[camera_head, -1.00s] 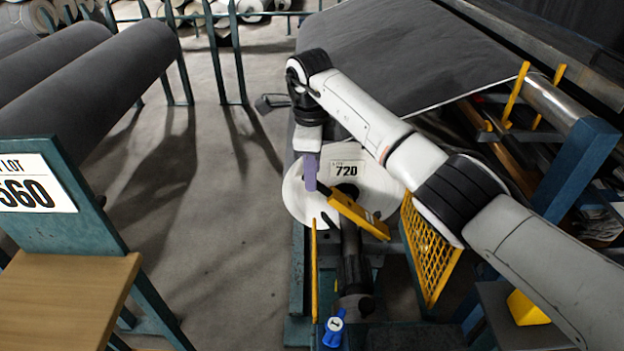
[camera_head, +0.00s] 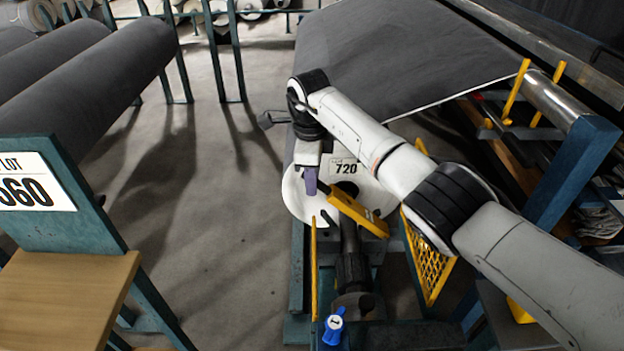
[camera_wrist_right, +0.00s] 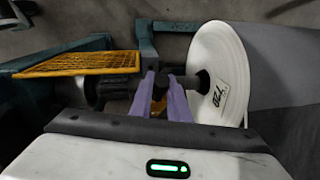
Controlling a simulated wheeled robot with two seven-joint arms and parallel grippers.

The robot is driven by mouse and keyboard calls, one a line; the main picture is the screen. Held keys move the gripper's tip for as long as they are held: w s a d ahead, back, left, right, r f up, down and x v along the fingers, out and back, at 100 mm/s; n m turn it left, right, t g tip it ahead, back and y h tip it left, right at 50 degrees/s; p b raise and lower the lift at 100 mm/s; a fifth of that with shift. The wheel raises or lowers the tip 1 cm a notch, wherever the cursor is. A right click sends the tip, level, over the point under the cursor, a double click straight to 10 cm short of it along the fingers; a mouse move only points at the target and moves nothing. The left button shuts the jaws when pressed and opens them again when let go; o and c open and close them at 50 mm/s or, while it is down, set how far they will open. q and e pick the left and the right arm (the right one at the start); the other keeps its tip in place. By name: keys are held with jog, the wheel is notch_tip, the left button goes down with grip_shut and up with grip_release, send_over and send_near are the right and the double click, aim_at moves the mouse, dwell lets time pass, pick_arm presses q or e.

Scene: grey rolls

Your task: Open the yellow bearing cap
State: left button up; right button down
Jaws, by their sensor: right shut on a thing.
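The yellow bearing cap (camera_head: 358,214) is a slanted yellow bar with a dark mark, lying across the dark shaft in front of the white roll disc labelled 720. My right gripper (camera_head: 311,186) has purple fingers and is at the cap's upper left end. In the right wrist view my right gripper (camera_wrist_right: 163,82) is shut on the cap, and a bit of yellow cap (camera_wrist_right: 159,106) shows between and below the fingers. The fingertips' exact contact is partly hidden. My left gripper is not in view.
The white disc (camera_head: 303,203) stands close behind the cap. A yellow upright bar (camera_head: 314,270), a blue knob (camera_head: 334,326) and a yellow mesh guard (camera_head: 430,262) are near the shaft (camera_head: 352,270). A wooden board (camera_head: 65,295) is at left. The aisle floor (camera_head: 220,240) is clear.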

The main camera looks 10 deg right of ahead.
jog(key=shift+y, duration=0.7)
jog(key=d+r+p, duration=0.3)
jog(key=p, duration=0.1)
jog(key=shift+s, duration=0.1)
jog(key=s+d+r+t+y, duration=0.1)
jog(key=s+d+r+y, duration=0.1)
jog(key=d, duration=0.6)
jog(key=shift+r+y, duration=0.9)
jog(key=shift+y, duration=0.1)
jog(key=shift+m, duration=0.3)
jog(key=c, duration=1.7)
grip_release()
jog(key=b+v, duration=0.1)
jog(key=v, duration=0.9)
jog(key=shift+d+r, duration=0.1)
jog(key=shift+d, duration=0.1)
